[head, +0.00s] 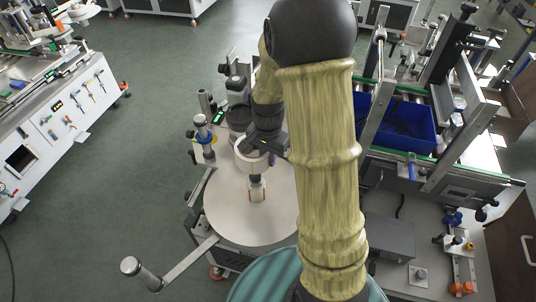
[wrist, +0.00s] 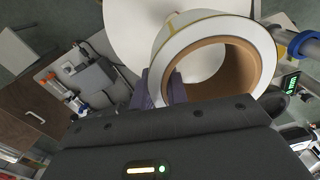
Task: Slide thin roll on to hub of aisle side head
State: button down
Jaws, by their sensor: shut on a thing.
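A white label roll with a brown cardboard core (wrist: 238,60) fills the upper middle of the wrist view. In the head view, the roll (head: 246,161) is small and partly covered by my gripper (head: 268,147). My gripper's purple fingers (wrist: 160,88) are shut on the roll's wall at its near left side. In the head view, the roll appears just above a hub (head: 257,189) standing at the middle of a large pale disc (head: 230,215). I cannot tell the gap between roll and hub. The disc also shows behind the roll in the wrist view (wrist: 125,30); the hub there is hidden.
A swing arm with a capped post (head: 140,272) reaches out from the disc's front left. A blue-collared post (head: 203,127) stands at its back left. A conveyor with blue bins (head: 408,125) and a grey box (head: 385,238) are to the right. Green floor is open at left.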

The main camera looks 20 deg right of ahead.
jog(key=shift+s+a, duration=0.1)
jog(key=shift+s, duration=0.05)
jog(key=shift+f, duration=0.25)
notch_tip(320, 180, down, 5)
jog(key=b, duration=0.4)
jog(key=shift+f, duration=0.15)
notch_tip(320, 180, down, 7)
jog(key=b, duration=0.4)
jog(key=shift+b, duration=0.4)
dwell(4.2)
jog(key=c, duration=1.4)
grip_release()
jog(key=shift+o, duration=0.5)
